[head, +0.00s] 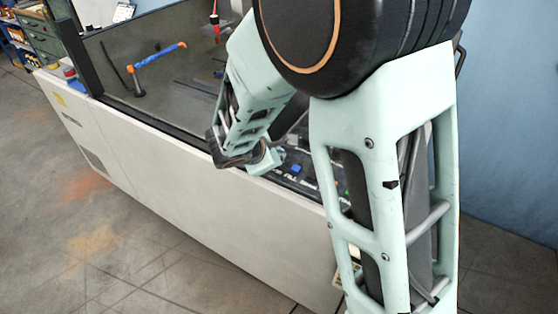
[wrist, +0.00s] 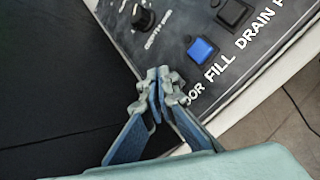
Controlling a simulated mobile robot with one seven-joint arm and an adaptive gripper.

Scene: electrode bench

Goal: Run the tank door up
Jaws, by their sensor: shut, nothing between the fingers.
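The tank (head: 150,146) is a long pale cabinet with a dark transparent pane (head: 185,82) above its front, likely its door. The control panel (wrist: 185,25) is dark with white lettering; it also shows in the head view (head: 325,185), partly behind my arm. My gripper (wrist: 160,76) is shut and empty, its fingertips over the panel edge beside the partly covered lettering "OOR". The control at that label is hidden behind the fingertips. A blue switch (wrist: 201,50) sits above "FILL" and a black switch (wrist: 233,13) above "DRAIN". Contact with the panel cannot be told.
A black knob (wrist: 143,18) stands on the panel, left of the switches. A blue pipe with orange ends (head: 160,56) shows behind the pane. A red button (head: 70,72) sits at the tank's far left end. The floor before the tank is clear.

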